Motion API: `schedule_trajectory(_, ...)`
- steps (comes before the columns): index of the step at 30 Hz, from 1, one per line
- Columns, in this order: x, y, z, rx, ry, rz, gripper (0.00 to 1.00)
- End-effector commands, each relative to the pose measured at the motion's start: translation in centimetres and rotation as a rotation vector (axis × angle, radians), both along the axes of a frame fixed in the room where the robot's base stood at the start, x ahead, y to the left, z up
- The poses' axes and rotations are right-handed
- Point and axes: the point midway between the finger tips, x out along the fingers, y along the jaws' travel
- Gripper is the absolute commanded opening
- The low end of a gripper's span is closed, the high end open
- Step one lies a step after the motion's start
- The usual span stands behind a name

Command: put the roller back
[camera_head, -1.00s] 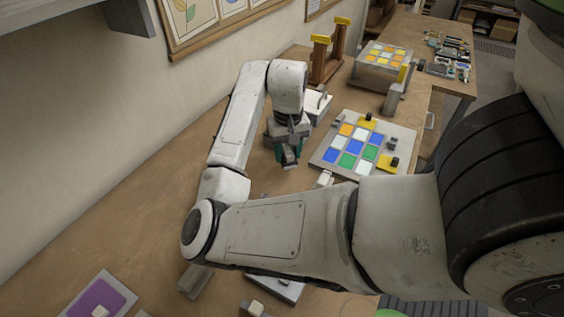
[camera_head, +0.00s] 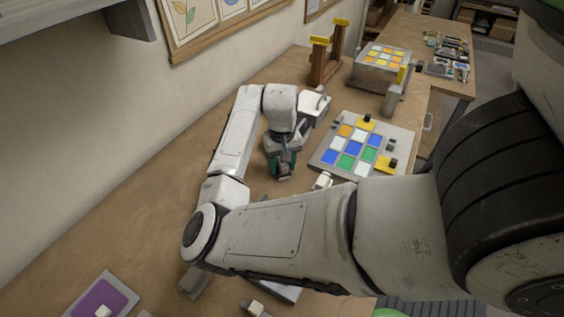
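My gripper (camera_head: 281,170) points down over the bench, left of the coloured tile board. Dark teal shows beside its fingers. I cannot tell whether that is part of the gripper or something in it, nor whether the fingers are open or shut. A white block-like tray (camera_head: 314,106) with a small grey piece on top stands just behind and right of the gripper, partly hidden by my wrist. I cannot identify the roller with certainty.
The tile board (camera_head: 362,147) with blue, green, white and orange squares lies right of the gripper. A brown stand (camera_head: 326,68) with yellow tops and a grey yellow-topped post (camera_head: 394,98) rise behind. A purple panel (camera_head: 98,297) lies front left. The bench's left side is clear.

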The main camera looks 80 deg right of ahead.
Motion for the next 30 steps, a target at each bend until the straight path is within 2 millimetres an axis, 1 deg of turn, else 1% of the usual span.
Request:
schedule_trajectory(1, 0.0, 0.0, 0.0, 0.0, 0.0, 0.0, 0.54)
schedule_trajectory(6, 0.0, 0.0, 0.0, 0.0, 0.0, 0.0, 0.7)
schedule_trajectory(13, 0.0, 0.0, 0.1, 0.0, -0.001, 0.0, 0.7)
schedule_trajectory(17, 0.0, -0.1, 0.8, -0.002, -0.001, 0.0, 0.7)
schedule_trajectory(20, 0.0, -0.1, 2.1, -0.003, -0.002, -0.001, 0.7)
schedule_trajectory(30, 0.0, -0.1, 9.1, -0.002, -0.004, -0.002, 0.7)
